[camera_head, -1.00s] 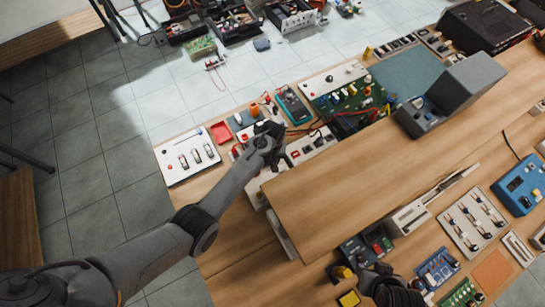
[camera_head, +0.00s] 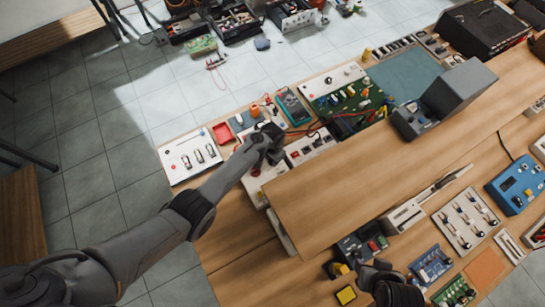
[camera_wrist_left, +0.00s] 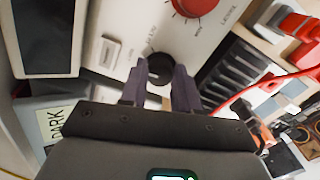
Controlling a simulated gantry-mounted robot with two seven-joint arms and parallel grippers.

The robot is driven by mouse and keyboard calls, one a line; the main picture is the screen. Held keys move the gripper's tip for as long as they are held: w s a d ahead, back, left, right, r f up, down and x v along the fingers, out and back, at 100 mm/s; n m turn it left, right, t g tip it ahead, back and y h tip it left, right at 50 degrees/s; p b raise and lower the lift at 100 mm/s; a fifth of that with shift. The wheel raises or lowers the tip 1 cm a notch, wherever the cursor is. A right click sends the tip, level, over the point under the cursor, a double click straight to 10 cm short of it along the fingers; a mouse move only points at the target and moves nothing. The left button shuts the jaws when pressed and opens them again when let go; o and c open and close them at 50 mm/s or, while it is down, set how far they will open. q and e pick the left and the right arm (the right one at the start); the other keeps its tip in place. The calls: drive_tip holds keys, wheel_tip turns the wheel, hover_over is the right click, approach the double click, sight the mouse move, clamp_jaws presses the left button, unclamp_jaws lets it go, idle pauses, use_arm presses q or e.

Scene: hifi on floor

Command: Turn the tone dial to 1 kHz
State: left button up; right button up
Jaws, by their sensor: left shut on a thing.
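My left gripper (camera_head: 272,150) is at the near-left part of the bench, over a white panel beside the raised wooden shelf. In the left wrist view my left gripper (camera_wrist_left: 161,85) has its two dark fingers on either side of a round black dial (camera_wrist_left: 160,66) on this panel, shut on it. The small print around the dial is too blurred to read, so its setting cannot be told. In the head view the gripper hides the dial. My right gripper (camera_head: 376,268) is low in the head view near the shelf's front end; its fingers are not clear.
A red dial (camera_wrist_left: 196,5) is on the same panel, beyond the black one. A black slotted block (camera_wrist_left: 238,75) and red leads lie to the right. The wooden shelf (camera_head: 370,165) stands close beside my left gripper. A white switch panel (camera_head: 190,155) lies left of it.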

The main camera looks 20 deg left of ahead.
use_arm(q)
drive_tip(key=shift+m, duration=0.4)
drive_tip(key=o, duration=1.1)
drive_tip(key=shift+c, duration=0.2)
drive_tip(key=shift+r, duration=0.35)
wheel_tip(320, 180, up, 10)
drive_tip(key=p, duration=0.2)
drive_tip(key=shift+s, duration=0.1)
